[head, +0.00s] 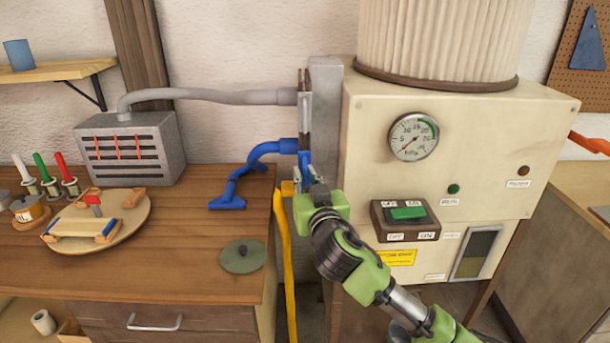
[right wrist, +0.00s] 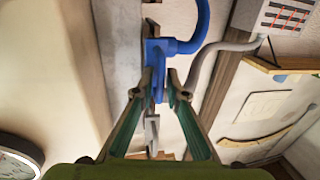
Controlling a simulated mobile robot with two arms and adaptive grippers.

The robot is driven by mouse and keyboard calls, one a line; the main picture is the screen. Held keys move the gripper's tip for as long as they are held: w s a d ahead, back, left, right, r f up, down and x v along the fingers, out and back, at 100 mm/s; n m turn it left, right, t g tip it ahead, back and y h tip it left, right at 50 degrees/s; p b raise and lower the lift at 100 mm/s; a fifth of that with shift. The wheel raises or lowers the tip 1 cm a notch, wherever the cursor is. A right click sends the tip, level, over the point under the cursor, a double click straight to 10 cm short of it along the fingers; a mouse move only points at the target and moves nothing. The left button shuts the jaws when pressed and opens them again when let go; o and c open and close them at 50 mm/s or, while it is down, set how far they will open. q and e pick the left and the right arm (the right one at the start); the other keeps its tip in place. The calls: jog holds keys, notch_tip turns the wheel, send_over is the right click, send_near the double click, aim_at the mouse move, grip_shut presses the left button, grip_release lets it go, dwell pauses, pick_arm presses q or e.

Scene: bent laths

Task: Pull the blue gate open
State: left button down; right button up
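The blue gate (head: 305,168) sits on the left side of the cream machine, at the end of a blue hose (head: 262,150). In the right wrist view the blue gate (right wrist: 157,60) is straight ahead, with its narrow lower part between my fingertips. My right gripper (head: 316,188) is at the gate, and its fingers stand apart on either side of that part. A small gap seems to show beside the right-hand finger (right wrist: 173,84), so the gripper looks open. In the head view my forearm and wrist hide part of this spot. My left gripper is not in view.
A grey hose (head: 215,96) joins the machine above the blue one, and a yellow hose (head: 284,250) hangs just below. The cream machine (head: 470,150) stands close on the right. A wooden workbench (head: 190,265) with a grey-green disc (head: 243,257) is at left.

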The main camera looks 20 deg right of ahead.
grip_shut()
jog(key=shift+s+a, duration=0.1)
jog(key=s+a, duration=0.1)
jog(key=s, duration=0.5)
jog(key=shift+s+a, duration=0.2)
jog(key=shift+a, duration=0.15)
grip_release()
